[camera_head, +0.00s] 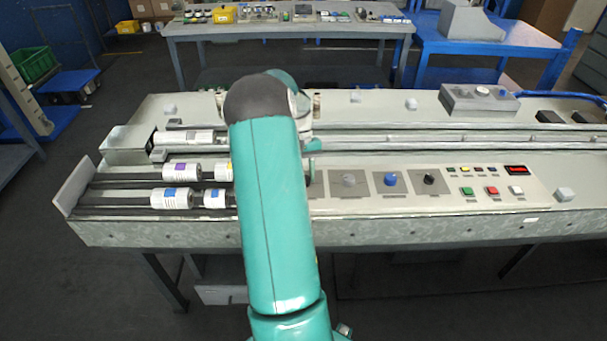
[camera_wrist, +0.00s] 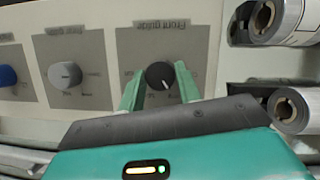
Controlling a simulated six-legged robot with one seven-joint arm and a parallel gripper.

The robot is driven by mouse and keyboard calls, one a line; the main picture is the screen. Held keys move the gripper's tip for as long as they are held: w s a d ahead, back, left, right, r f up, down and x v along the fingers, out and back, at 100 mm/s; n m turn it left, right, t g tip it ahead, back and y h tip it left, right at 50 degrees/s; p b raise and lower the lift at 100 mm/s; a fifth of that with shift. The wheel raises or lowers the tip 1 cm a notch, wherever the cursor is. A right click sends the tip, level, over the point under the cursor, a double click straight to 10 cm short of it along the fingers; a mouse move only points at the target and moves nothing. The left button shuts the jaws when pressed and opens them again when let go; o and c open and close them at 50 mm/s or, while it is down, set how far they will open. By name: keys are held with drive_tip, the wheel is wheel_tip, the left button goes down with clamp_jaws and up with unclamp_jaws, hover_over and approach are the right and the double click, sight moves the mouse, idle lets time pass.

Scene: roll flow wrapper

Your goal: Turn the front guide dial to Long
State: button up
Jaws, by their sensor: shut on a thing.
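The front guide dial (camera_wrist: 160,75) is a round black knob with a white pointer line on a grey square plate (camera_wrist: 185,45). The wrist view shows it upside down, with "Front guide" printed on the plate. The pointer slants down and slightly right in that picture. The small position labels are too blurred to read. My gripper (camera_wrist: 157,71) has its two green fingers on either side of the knob, shut on it.
Beside it are a grey dial (camera_wrist: 65,75), also in the head view (camera_head: 348,179), and a blue dial (camera_head: 390,179). A black dial (camera_head: 429,180) and coloured buttons (camera_head: 491,190) lie farther right. Labelled rolls (camera_wrist: 296,108) lie close to my gripper on the other side.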

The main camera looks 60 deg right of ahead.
drive_tip(key=shift+m, duration=0.5)
drive_tip(key=o, duration=1)
drive_tip(key=shift+c, duration=0.2)
drive_tip(key=v, duration=1.4)
drive_tip(key=shift+s, duration=0.15)
